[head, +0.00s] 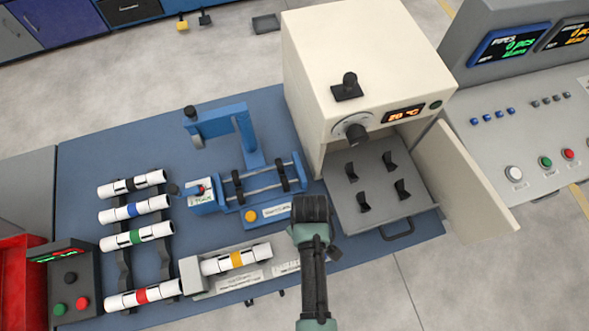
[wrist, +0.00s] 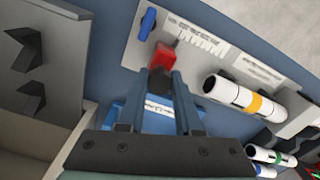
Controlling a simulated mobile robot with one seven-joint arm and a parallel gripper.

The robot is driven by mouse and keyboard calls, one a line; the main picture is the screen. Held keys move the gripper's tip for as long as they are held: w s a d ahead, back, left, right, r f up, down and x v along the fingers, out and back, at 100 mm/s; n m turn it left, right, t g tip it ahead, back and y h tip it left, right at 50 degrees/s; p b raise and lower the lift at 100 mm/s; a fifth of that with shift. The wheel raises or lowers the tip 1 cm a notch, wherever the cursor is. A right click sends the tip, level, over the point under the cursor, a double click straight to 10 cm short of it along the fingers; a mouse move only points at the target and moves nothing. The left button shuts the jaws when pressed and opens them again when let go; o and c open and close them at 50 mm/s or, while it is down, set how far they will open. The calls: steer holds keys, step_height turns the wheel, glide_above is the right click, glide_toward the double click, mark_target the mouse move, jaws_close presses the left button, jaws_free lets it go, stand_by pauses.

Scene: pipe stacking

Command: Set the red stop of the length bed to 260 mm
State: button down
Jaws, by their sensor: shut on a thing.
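The length bed (head: 228,283) is a pale grey plate with a printed scale at the front of the blue table. It also shows in the wrist view (wrist: 225,62). A white pipe with a yellow band (head: 222,265) lies on it, also in the wrist view (wrist: 228,92). The red stop (wrist: 163,56) stands beside the scale, apart from the pipe's near end. My gripper (wrist: 160,78) is shut on the red stop. In the head view my arm hides the stop and the fingertips. The scale figures are too small to read.
A blue lever (wrist: 147,24) sits at the bed's end. A blue clamp fixture (head: 250,185) stands behind the bed. The white oven (head: 350,60) has its door (head: 465,180) open at right. A rack at left holds several banded pipes (head: 135,209).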

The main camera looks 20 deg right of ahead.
steer(key=shift+d, duration=0.25)
steer(key=c, duration=0.6)
jaws_free()
steer(key=shift+d, duration=0.1)
step_height(320, 180, up, 13)
steer(key=b, duration=0.1)
